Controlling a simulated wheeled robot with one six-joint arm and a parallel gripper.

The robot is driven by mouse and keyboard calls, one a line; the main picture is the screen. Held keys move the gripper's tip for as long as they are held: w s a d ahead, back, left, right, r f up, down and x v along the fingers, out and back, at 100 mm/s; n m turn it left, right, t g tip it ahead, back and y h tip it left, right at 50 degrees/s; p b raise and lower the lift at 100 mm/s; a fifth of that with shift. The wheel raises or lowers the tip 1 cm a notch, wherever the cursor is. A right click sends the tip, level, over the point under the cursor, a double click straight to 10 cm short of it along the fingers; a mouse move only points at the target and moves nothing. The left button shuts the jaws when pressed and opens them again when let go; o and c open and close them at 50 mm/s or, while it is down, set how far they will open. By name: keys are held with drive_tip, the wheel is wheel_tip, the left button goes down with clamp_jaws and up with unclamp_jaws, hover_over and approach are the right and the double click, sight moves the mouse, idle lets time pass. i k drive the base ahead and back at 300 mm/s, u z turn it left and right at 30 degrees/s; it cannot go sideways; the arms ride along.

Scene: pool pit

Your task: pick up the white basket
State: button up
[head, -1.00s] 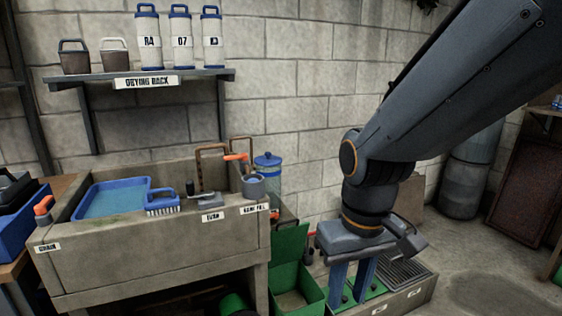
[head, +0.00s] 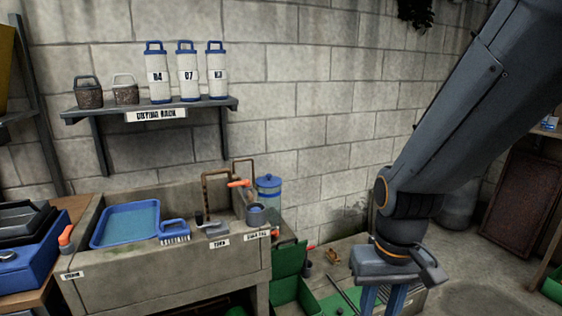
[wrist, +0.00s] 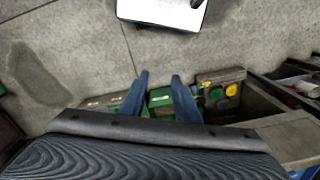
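Two small brown baskets stand on the drying rack shelf (head: 190,105) in the head view. The right one, with a white rim and handle, is the white basket (head: 125,95). The left basket (head: 89,97) has a dark grey handle. Both stand upright, left of several white and blue canisters. My gripper (head: 383,302) points down at the lower right, far from the shelf. Its two blue fingers stand apart with nothing between them, as the wrist view shows (wrist: 160,80). The wrist view shows no basket.
A concrete sink (head: 165,275) with a blue tray (head: 125,222), a brush (head: 174,232) and an orange-handled tool (head: 66,238) stands below the shelf. Green bins (head: 290,260) are on the floor beside it. The wall right of the shelf is clear.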

sight(125, 95)
drive_tip(key=u, duration=1.25)
